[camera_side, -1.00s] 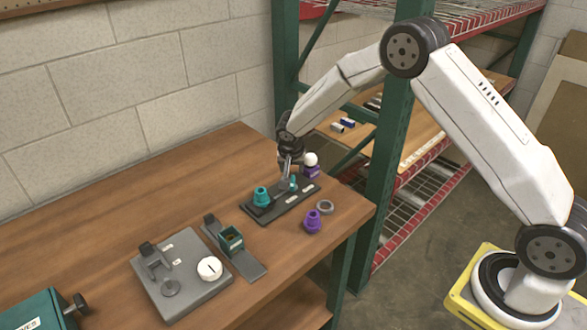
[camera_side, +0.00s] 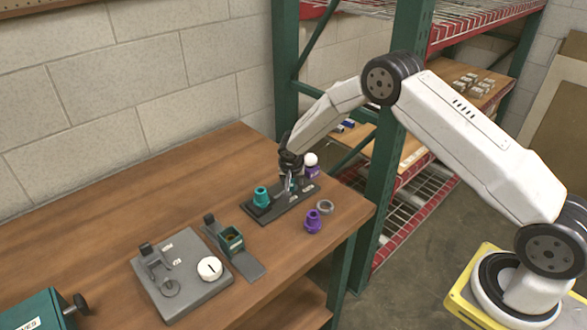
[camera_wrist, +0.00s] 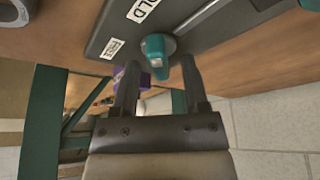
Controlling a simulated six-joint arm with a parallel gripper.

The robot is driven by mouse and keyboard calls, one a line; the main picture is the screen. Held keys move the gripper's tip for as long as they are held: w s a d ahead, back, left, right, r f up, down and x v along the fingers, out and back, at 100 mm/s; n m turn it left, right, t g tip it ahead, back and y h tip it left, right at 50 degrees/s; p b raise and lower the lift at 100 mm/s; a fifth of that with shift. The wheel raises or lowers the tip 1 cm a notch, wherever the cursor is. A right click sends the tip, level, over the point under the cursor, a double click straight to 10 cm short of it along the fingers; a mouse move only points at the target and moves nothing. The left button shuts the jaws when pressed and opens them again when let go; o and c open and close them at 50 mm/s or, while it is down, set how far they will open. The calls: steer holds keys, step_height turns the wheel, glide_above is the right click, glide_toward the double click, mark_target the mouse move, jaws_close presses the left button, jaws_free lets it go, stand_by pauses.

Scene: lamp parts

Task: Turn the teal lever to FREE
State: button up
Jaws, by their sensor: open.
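The teal lever (camera_wrist: 156,52) sits on a round grey pivot on the dark plate (camera_wrist: 200,30). My gripper (camera_wrist: 160,63) is open, with one fingertip on each side of the lever's near end in the wrist view. I cannot tell whether either finger touches it. The FREE label (camera_wrist: 113,48) is left of the lever, and the HOLD label (camera_wrist: 142,9) is farther up, partly cut off. In the side view my gripper (camera_side: 288,184) is low over the dark plate (camera_side: 268,215) and mostly hides the lever.
A teal knobbed part (camera_side: 261,196) stands on the plate's left end. A purple part with a white ball (camera_side: 311,162) is just behind the gripper. A purple part (camera_side: 312,221) and a grey ring (camera_side: 325,206) lie in front. Grey fixtures (camera_side: 190,293) stand left.

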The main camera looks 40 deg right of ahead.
jaws_close()
